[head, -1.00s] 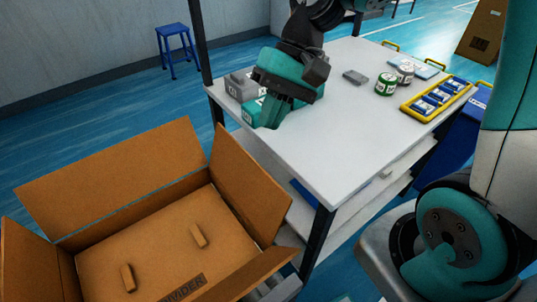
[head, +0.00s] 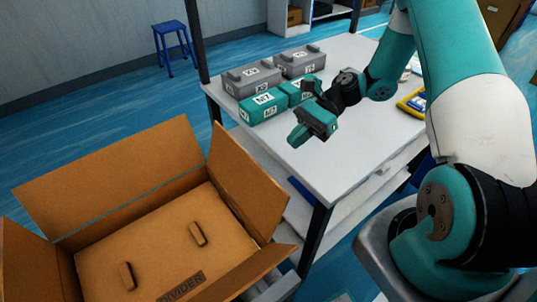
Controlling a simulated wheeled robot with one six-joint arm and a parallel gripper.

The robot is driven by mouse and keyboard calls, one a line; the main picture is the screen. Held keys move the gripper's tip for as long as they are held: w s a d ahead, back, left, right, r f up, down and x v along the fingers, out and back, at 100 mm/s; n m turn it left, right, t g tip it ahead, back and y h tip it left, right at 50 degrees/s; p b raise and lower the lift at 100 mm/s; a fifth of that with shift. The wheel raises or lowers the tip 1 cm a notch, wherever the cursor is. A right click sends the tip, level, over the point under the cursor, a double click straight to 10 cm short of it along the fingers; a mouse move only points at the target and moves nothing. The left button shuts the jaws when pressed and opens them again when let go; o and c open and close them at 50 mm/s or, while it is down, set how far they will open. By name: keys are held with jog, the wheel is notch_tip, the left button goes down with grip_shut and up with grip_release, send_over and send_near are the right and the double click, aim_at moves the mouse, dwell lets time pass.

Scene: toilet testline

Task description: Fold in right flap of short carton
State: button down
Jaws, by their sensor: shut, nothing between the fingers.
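The short carton (head: 250,287) stands open at the lower left in the head view, with a cardboard divider (head: 160,248) lying inside. Its right flap (head: 245,182) stands up and leans outward, close to the table's near left edge. The far flap (head: 112,180) and the left flap (head: 22,262) also stand up, and the near flap slants at the bottom edge. My gripper (head: 299,140) is shut and empty. It hangs over the white table, right of and above the right flap, clear of it.
Teal boxes (head: 264,106) and grey boxes (head: 255,80) sit at the left of the white table (head: 350,150), just beyond my gripper. A dark table leg (head: 316,240) stands right of the carton. A blue stool (head: 172,48) is far off by the wall.

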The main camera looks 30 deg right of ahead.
aim_at(257, 166)
jog(key=a, duration=0.2)
jog(key=s+a+p, duration=0.1)
jog(key=a, duration=0.1)
jog(key=a+f, duration=0.1)
jog(key=a, duration=0.2)
jog(key=shift+s+a, duration=0.1)
jog(key=shift+s, duration=0.15)
jog(key=shift+s+a+r+p, duration=0.1)
jog(key=shift+a+p, duration=0.25)
jog(key=shift+a, duration=0.2)
jog(key=shift+a+r, duration=0.1)
jog(key=shift+a, duration=0.05)
